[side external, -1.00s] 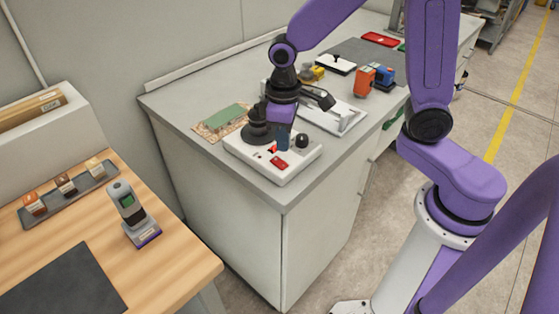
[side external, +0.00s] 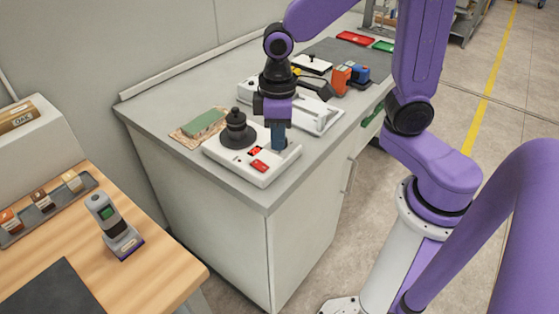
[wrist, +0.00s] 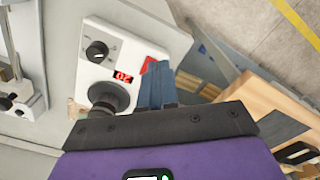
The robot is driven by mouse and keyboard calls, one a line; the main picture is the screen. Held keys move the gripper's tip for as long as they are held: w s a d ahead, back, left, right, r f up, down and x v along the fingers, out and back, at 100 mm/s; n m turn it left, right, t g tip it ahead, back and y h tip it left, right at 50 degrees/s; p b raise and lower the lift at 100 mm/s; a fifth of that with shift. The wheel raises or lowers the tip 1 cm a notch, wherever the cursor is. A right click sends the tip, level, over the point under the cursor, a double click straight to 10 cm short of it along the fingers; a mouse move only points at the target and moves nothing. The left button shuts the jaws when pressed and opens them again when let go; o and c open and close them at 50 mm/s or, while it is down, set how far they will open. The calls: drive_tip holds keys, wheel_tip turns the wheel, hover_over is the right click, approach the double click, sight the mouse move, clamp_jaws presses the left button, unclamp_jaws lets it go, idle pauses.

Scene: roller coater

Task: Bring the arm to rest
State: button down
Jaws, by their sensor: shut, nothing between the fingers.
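My gripper (side external: 278,142) points down in the side view, with its blue fingers together and nothing between them. It hangs in front of or over the right part of a white device (side external: 225,160) with a black dome-shaped part (side external: 237,133) and a red switch (side external: 259,166). I cannot tell whether the fingertips touch the device. In the wrist view the shut fingers (wrist: 157,85) stand beside the device (wrist: 120,40), which shows a black knob (wrist: 97,51), a red lit display (wrist: 122,76) and the black dome (wrist: 108,96). The knob is hidden behind my gripper in the side view.
A green block on a cork-like board (side external: 203,124) lies left of the device. A white flat apparatus (side external: 322,112) and orange (side external: 341,78) and blue (side external: 359,72) items stand behind. A wooden table (side external: 165,262) with a handheld meter (side external: 114,226) is at lower left.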

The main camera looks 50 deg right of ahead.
drive_tip(key=s+d+r+n, duration=0.1)
drive_tip(key=s+d+n, duration=0.1)
drive_tip(key=s, duration=0.6)
drive_tip(key=s+d+r+n, duration=0.1)
drive_tip(key=s+d+n, duration=0.2)
drive_tip(key=s, duration=0.5)
drive_tip(key=shift+w, duration=0.1)
idle(1.0)
